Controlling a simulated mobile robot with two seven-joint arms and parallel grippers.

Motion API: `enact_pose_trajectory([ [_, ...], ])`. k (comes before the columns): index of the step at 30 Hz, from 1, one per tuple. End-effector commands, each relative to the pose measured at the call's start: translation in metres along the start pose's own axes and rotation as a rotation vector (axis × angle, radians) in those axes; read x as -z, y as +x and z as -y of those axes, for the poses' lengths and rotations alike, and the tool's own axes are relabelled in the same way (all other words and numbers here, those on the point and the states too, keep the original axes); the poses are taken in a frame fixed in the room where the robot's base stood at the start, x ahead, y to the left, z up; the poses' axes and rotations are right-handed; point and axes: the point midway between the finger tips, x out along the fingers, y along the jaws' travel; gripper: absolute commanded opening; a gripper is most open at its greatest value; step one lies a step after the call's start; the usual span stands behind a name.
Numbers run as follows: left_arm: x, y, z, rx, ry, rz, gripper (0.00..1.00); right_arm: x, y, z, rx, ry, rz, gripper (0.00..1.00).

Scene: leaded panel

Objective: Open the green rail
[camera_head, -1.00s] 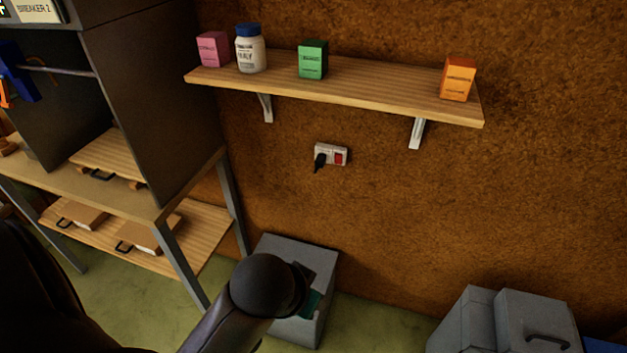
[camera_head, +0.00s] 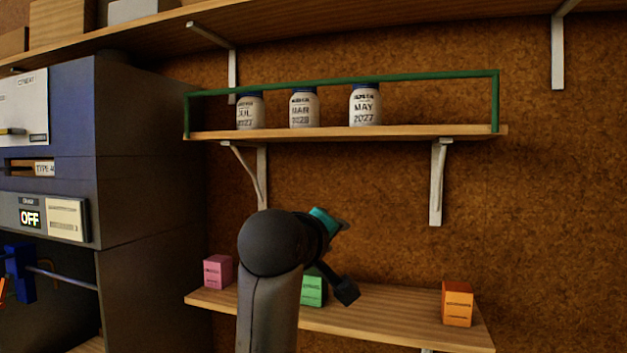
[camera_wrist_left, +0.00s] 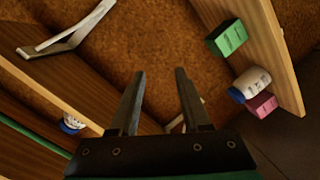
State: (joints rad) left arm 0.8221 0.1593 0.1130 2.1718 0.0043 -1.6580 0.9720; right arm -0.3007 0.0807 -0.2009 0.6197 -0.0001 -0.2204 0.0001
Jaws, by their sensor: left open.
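The green rail (camera_head: 345,83) is a thin bar on two end posts along the front of the middle shelf (camera_head: 400,132). It stands upright with its bar in front of the tops of several white jars, such as the MAY 2027 jar (camera_head: 365,107). My left gripper (camera_head: 342,258) is below that shelf and right of my dark wrist, apart from the rail. In the left wrist view my left gripper (camera_wrist_left: 160,72) is open and empty, with a green strip of the rail (camera_wrist_left: 35,137) at the lower left. My right gripper is out of view.
The lower shelf holds a pink box (camera_head: 217,271), a green box (camera_head: 313,291) and an orange box (camera_head: 458,303); a blue-lidded jar (camera_wrist_left: 250,84) shows in the left wrist view. A grey cabinet (camera_head: 140,160) stands left. The top shelf (camera_head: 290,14) runs above.

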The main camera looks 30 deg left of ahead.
Motion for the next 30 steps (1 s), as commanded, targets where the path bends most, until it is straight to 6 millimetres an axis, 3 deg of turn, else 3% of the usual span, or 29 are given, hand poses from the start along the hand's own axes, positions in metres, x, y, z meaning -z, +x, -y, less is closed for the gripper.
enact_pose_trajectory([
  [1, 0.023, -0.008, -0.022, -0.043, -0.065, -0.035, 0.47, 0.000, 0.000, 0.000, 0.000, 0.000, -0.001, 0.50],
  [6, 0.088, -0.041, -0.079, -0.172, -0.284, -0.112, 0.47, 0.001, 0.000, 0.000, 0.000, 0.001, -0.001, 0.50],
  [12, 0.149, -0.088, -0.127, -0.316, -0.502, -0.159, 0.47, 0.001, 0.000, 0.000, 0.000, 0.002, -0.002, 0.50],
  [17, 0.173, -0.111, -0.144, -0.379, -0.594, -0.169, 0.47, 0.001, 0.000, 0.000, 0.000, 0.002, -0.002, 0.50],
  [21, 0.180, -0.114, -0.149, -0.394, -0.619, -0.171, 0.47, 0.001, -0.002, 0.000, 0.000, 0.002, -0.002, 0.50],
  [26, 0.185, -0.097, -0.155, -0.389, -0.617, -0.169, 0.47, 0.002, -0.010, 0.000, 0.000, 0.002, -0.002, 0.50],
  [30, 0.193, -0.071, -0.164, -0.386, -0.615, -0.169, 0.47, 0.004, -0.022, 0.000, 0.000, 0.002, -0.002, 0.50],
])
